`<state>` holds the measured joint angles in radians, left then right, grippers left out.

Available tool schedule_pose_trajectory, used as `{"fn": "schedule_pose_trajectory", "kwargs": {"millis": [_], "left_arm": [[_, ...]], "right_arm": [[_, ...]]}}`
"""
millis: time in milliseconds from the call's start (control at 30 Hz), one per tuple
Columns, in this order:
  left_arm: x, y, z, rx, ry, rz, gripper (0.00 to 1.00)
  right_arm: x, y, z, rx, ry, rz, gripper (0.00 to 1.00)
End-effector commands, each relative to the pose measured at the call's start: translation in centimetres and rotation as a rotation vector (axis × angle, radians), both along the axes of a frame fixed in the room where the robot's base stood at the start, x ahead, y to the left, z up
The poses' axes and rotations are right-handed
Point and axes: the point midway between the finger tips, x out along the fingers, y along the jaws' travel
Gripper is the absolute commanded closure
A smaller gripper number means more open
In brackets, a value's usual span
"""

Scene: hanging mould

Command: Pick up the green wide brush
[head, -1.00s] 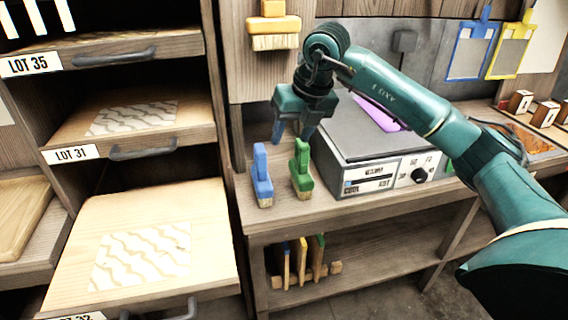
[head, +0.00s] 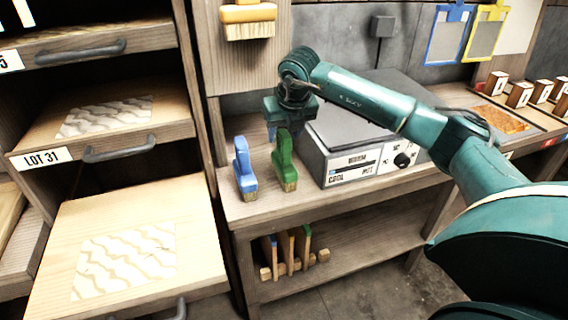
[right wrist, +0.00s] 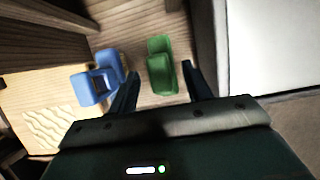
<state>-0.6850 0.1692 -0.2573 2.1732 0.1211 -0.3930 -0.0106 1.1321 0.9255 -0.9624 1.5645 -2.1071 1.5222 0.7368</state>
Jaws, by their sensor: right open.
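The green wide brush (head: 285,162) stands upright on the bench, bristles down, beside a blue brush (head: 244,170). My right gripper (head: 284,134) is open right above the green brush, at its handle top. In the right wrist view the green brush (right wrist: 160,66) shows just ahead of and between the two fingers (right wrist: 159,78), with the blue brush (right wrist: 97,77) outside the left finger. I cannot tell whether the fingers touch the green brush. My left gripper is not in view.
A grey hot plate box (head: 372,158) stands close to the right of the green brush. A yellow brush (head: 248,20) hangs on the panel above. A rack of thin tools (head: 290,262) sits on the lower shelf. Drawers with patterned sheets (head: 125,262) are at left.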

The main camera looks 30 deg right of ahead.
Motion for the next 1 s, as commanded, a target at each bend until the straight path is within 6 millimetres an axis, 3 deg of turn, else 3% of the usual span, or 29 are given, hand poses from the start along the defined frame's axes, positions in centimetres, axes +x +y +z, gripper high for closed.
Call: {"fn": "schedule_pose_trajectory", "kwargs": {"millis": [133,400,1000], "left_arm": [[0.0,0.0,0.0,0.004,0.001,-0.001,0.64],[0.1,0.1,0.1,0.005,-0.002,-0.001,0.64],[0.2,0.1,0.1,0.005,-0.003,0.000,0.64]], "right_arm": [[0.6,-0.1,-1.6,0.002,0.002,-0.001,0.51],[0.8,-0.2,-1.9,0.001,0.000,0.000,0.51],[0.8,-0.1,-1.8,0.001,0.000,0.000,0.99]]}}
